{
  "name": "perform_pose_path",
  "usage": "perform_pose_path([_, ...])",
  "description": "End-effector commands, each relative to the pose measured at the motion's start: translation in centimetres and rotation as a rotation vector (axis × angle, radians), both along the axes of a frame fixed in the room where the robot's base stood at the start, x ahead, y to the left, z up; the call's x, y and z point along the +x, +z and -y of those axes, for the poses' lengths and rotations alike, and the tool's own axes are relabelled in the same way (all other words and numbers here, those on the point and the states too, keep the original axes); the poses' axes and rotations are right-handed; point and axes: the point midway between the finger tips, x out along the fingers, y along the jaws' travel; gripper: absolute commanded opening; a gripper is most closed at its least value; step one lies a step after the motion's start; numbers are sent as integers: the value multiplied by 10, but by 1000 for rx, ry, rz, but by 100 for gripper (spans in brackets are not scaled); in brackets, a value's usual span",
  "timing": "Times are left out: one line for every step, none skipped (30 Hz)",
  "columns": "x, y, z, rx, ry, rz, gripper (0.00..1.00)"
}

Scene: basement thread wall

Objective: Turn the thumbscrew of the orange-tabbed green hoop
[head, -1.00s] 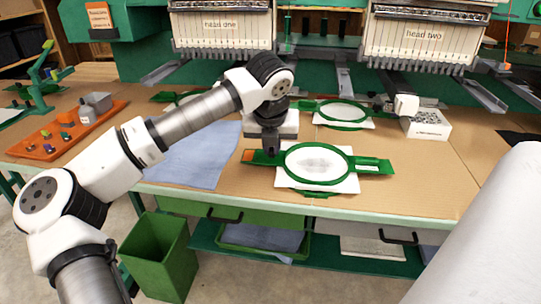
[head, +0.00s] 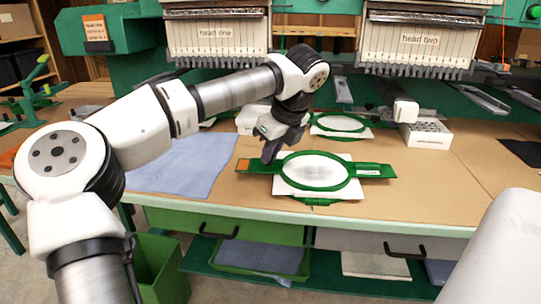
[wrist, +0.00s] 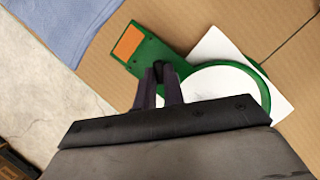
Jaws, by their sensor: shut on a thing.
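The green hoop (head: 349,183) with an orange tab (head: 243,165) on its left arm lies on the table over white fabric (head: 318,171). It also shows in the wrist view (wrist: 265,92), with the orange tab (wrist: 129,43) at upper left. My gripper (head: 270,158) is at the hoop's left side, between the ring and the orange tab. In the wrist view my gripper's fingers (wrist: 158,75) are closed around a small dark piece at the ring's edge, likely the thumbscrew, which is mostly hidden by the fingers.
Another green hoop (head: 340,123) lies behind, near a white box (head: 426,136). A blue cloth (head: 185,165) lies to the left. Embroidery heads (head: 420,42) stand at the back.

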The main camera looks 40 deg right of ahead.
Motion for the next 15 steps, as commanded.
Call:
perform_pose_path([0,0,1,-1,22,1,0])
perform_pose_path([0,0,1,-1,34,0,0])
perform_pose_path([0,0,1,0,50,0,0])
perform_pose_path([0,0,1,-1,60,-1,0])
perform_pose_path([0,0,1,-1,69,-1,0])
perform_pose_path([0,0,1,0,79,0,0])
perform_pose_path([0,0,1,-1,86,0,0])
perform_pose_path([0,0,1,-2,92,0,0])
perform_pose_path([0,0,1,-1,99,0,0])
perform_pose_path([0,0,1,-2,103,0,0])
perform_pose_path([0,0,1,-1,106,0,0])
perform_pose_path([0,0,1,-1,109,0,0])
perform_pose_path([0,0,1,0,110,0,0])
perform_pose_path([0,0,1,-1,111,0,0])
perform_pose_path([0,0,1,-1,112,0,0])
